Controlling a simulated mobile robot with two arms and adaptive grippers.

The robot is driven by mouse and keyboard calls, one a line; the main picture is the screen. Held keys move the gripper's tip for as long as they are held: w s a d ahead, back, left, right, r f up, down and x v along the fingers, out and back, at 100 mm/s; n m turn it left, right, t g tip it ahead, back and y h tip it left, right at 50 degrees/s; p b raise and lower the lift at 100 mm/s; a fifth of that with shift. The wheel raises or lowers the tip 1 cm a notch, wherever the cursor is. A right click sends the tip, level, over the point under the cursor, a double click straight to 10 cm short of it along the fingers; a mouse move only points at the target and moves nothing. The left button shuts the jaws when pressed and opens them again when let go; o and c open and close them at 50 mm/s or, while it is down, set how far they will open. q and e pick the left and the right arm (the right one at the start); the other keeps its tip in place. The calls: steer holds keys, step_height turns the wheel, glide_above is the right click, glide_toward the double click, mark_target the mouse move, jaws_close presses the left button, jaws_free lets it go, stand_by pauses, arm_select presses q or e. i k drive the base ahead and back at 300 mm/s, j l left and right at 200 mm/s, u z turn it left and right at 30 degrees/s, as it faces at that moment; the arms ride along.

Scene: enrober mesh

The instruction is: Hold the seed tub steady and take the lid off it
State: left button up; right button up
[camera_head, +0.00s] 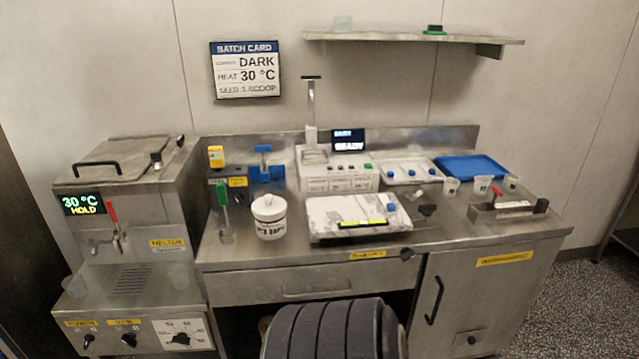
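The seed tub (270,229) is a white round tub with dark lettering on its front. It stands upright on the left part of the steel counter. Its white lid (268,208), with a small knob on top, sits on it. Neither of my grippers shows in the head view, so nothing of mine is seen touching the tub or the lid.
Yellow and blue items (266,168) stand behind. A steel machine (130,210) is at the left. Bare counter (235,256) lies in front.

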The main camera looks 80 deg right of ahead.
mark_target(273, 229)
steer(key=z, duration=2.3)
